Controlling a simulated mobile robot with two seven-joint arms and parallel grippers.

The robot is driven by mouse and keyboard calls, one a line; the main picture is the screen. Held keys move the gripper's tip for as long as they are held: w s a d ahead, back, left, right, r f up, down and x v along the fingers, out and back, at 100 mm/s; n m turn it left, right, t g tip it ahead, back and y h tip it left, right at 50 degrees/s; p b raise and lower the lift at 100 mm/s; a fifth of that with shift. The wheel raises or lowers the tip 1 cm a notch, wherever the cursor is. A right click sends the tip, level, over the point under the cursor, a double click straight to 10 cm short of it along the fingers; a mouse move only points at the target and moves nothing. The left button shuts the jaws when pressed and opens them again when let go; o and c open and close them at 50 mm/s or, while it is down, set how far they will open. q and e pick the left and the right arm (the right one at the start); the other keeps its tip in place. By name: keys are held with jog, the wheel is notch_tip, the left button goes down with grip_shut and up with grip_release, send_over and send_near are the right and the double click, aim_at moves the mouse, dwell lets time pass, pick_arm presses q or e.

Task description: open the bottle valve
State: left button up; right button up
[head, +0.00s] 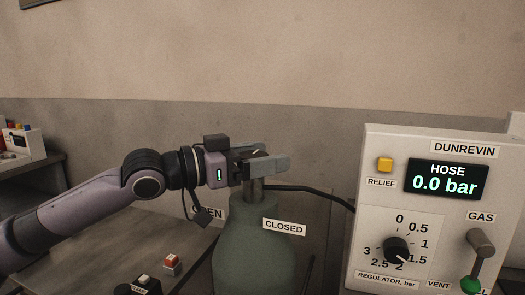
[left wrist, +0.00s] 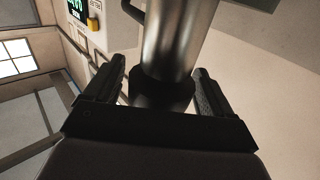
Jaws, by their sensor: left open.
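The green gas bottle (head: 255,255) stands upright at the middle bottom of the head view. Its metal neck (head: 254,190) rises to the valve, whose top is largely hidden by my left gripper (head: 268,162). An OPEN label (head: 208,213), partly covered by my gripper's cable, is left of the neck; a CLOSED label (head: 284,227) is right of it. My left gripper is open at the valve. In the left wrist view, a shiny metal cylinder (left wrist: 175,40) shows between its fingers (left wrist: 160,88); contact cannot be told. My right gripper is out of view.
A black hose (head: 310,190) runs right from the valve to the DUNREVIN panel (head: 375,140). Its HOSE display (head: 447,180) reads 0.0 bar. The panel has a yellow relief button (head: 385,164), a regulator knob (head: 396,249) and a gas lever (head: 481,244). A bench (head: 90,262) with buttons is left.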

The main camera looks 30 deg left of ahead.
pick_arm(q)
jog(key=shift+w+d, duration=0.1)
jog(key=shift+d, duration=0.05)
jog(key=c, duration=1)
